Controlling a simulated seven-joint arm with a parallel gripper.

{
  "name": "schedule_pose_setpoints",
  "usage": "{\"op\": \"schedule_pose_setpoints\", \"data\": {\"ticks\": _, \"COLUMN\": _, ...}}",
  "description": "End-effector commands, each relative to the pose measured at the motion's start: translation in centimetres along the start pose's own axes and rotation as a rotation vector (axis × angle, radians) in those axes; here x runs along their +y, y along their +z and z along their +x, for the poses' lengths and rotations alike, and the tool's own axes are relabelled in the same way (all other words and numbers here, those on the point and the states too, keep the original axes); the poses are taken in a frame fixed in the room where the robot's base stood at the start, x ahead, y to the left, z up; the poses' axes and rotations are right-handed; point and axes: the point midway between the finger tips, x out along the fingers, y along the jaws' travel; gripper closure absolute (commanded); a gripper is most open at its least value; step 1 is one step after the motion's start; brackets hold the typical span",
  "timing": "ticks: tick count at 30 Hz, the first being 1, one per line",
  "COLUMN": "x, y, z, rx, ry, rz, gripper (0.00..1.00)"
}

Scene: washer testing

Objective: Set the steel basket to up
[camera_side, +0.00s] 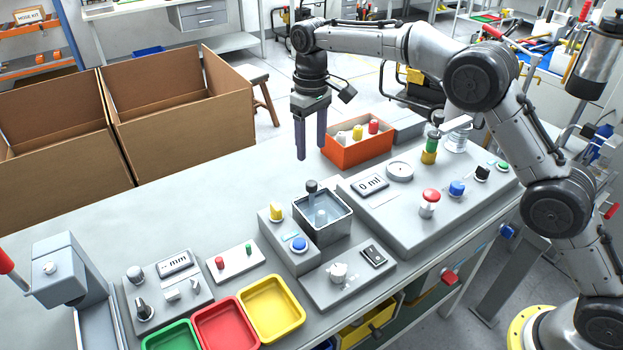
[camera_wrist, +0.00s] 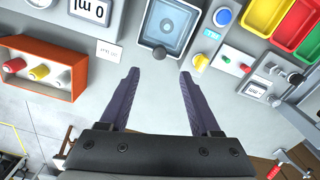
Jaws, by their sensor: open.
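A square steel tank (camera_side: 338,231) filled with bluish water stands at the middle of the bench. A light round-topped piece (camera_side: 321,217) sits in the water; I cannot make out the basket's own outline. A dark knob on a stem (camera_side: 311,187) stands at the tank's back edge. In the wrist view the knob (camera_wrist: 158,52) lies just beyond my fingertips, at the edge of the tank (camera_wrist: 190,12). My gripper (camera_side: 311,152) is open and empty, pointing down above and behind the knob, apart from it. Its two dark fingers also show in the wrist view (camera_wrist: 160,74).
An orange box (camera_side: 355,154) with several coloured pegs stands just behind, right of my gripper. A panel with a display (camera_side: 370,186) and buttons lies right of the tank. A blue button (camera_side: 299,244) and a yellow one (camera_side: 275,211) are left.

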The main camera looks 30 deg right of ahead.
Motion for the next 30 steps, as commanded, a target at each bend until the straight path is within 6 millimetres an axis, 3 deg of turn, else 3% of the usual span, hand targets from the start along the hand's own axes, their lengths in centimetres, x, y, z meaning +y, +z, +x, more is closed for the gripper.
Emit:
{"op": "schedule_pose_setpoints", "data": {"ticks": 9, "x": 0.0, "y": 0.1, "z": 6.4, "rx": -0.003, "ry": 0.0, "rz": 0.001, "gripper": 0.36}}
{"op": "schedule_pose_setpoints", "data": {"ticks": 15, "x": 0.0, "y": 0.0, "z": 9.2, "rx": -0.001, "ry": 0.0, "rz": 0.001, "gripper": 0.36}}
{"op": "schedule_pose_setpoints", "data": {"ticks": 21, "x": 0.0, "y": 0.0, "z": 10.4, "rx": 0.0, "ry": 0.0, "rz": 0.001, "gripper": 0.36}}
{"op": "schedule_pose_setpoints", "data": {"ticks": 29, "x": 0.0, "y": 0.0, "z": 10.5, "rx": 0.001, "ry": 0.0, "rz": 0.001, "gripper": 0.36}}
{"op": "schedule_pose_setpoints", "data": {"ticks": 30, "x": 0.0, "y": 0.0, "z": 10.5, "rx": 0.001, "ry": 0.0, "rz": 0.001, "gripper": 0.4}}
